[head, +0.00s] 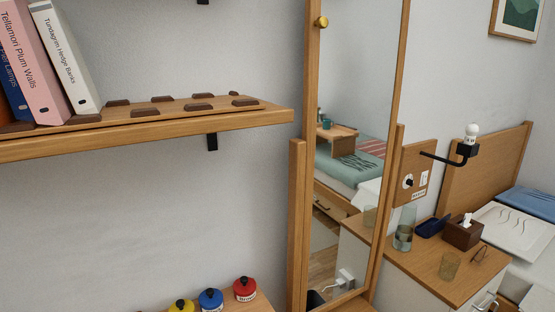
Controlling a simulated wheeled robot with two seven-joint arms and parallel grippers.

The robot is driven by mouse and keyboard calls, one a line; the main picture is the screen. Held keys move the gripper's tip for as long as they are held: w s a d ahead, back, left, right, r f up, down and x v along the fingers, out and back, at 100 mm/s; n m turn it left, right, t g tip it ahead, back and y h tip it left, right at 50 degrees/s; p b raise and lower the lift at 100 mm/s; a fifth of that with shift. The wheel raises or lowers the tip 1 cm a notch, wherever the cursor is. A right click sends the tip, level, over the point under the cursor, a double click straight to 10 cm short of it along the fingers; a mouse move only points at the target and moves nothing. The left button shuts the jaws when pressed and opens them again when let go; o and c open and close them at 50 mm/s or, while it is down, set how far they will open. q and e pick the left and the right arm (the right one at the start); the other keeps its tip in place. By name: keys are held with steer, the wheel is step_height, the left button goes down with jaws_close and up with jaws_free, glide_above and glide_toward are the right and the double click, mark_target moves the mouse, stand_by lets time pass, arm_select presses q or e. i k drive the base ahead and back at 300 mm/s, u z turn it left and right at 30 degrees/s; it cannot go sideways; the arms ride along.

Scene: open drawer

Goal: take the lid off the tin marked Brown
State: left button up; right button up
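Several small tins with dark knobs stand in a row on a wooden surface (268,302) at the bottom edge of the head view. A red tin (246,290) stands furthest right. A blue tin (211,299) is left of it, and a yellow tin (181,306), cut off by the frame edge, is further left. A dark bit of something shows left of the yellow tin at the very edge. Labels on the tins are too small or cut off to read, so I cannot tell which is marked Brown. Neither of my grippers is in view.
A wooden shelf (200,121) with leaning books (48,60) juts out above the tins. A tall wood-framed mirror (352,100) stands right of them. A bedside cabinet (428,262) holds a carafe (404,234), a tissue box (462,234) and a glass (450,265).

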mark_target(244, 286)
steer(key=u, duration=2.2)
steer(key=k, duration=1.2)
steer(key=z, duration=1.25)
steer(key=i, duration=0.5)
